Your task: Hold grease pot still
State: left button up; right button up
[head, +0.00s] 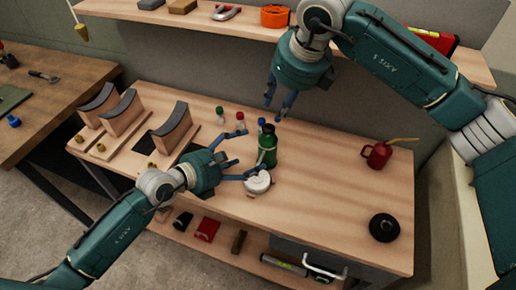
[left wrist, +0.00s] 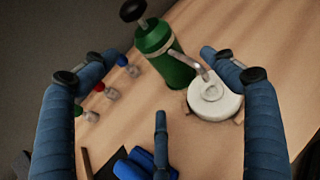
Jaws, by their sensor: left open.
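A squat white round pot (head: 258,183) stands on the wooden bench, and I take it for the grease pot. It also shows in the left wrist view (left wrist: 214,101), with a grey bent handle or spout over it. A green bottle-like can (head: 268,150) with a black knob stands right behind it; it shows in the left wrist view (left wrist: 165,52). My left gripper (head: 246,158) is open at the pot's left, with one finger close to the pot's top edge; I cannot tell if they touch. My right gripper (head: 277,107) is open and empty above the back of the bench.
Small capped bottles (head: 240,120) stand behind my left gripper. Curved dark-topped blocks (head: 122,112) stand at the bench's left. A red oil can (head: 378,155) and a black round thing (head: 384,228) are on the right. A shelf (head: 200,20) runs along the back. The bench between is clear.

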aim_at(264, 147)
pick_arm(q)
jog(key=x, duration=0.8)
jog(key=shift+w+d+f, duration=0.1)
jog(key=shift+w+d, duration=0.05)
jog(key=shift+w, duration=0.15)
